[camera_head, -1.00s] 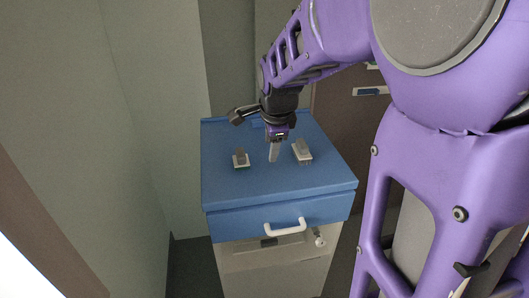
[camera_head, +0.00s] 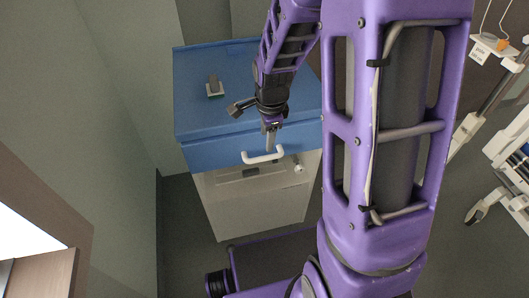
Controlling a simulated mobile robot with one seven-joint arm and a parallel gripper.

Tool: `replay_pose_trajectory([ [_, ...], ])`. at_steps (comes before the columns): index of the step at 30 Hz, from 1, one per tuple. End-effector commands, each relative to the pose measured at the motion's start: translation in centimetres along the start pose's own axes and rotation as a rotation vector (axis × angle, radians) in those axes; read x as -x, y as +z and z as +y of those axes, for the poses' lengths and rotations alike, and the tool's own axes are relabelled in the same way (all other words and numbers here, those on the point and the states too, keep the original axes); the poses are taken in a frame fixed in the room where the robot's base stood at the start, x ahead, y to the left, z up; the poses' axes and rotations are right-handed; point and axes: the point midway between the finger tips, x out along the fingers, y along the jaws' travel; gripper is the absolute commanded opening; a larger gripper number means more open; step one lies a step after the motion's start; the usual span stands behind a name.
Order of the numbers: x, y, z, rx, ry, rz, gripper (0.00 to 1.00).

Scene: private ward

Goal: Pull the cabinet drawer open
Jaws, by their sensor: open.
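The blue-topped cabinet (camera_head: 205,110) stands against the back wall, with a blue drawer front (camera_head: 212,155) under its top. The drawer looks closed. A white bar handle (camera_head: 262,158) is fixed on the drawer front. My gripper (camera_head: 270,143) points down at the handle, just above and behind its bar in the picture. It is open. I cannot tell whether its fingers touch the handle or straddle it. My arm hides the right part of the cabinet top.
A lock-like knob (camera_head: 298,166) sits right of the handle. White wheeled equipment (camera_head: 505,165) stands at the right. Floor (camera_head: 185,205) shows left of the cabinet.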

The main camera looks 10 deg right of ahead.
Motion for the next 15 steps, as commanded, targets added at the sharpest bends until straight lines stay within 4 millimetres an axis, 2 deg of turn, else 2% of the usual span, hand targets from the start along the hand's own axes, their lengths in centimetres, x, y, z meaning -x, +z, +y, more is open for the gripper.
replay_pose_trajectory([
  [1,-1.5,0.0,0.2,0.000,0.005,-0.001,0.52],
  [6,-5.1,0.0,0.1,-0.001,0.003,-0.001,0.52],
  [12,-8.3,0.0,0.0,-0.001,0.002,0.000,0.52],
  [15,-9.1,0.0,0.0,0.000,0.000,0.000,0.52],
])
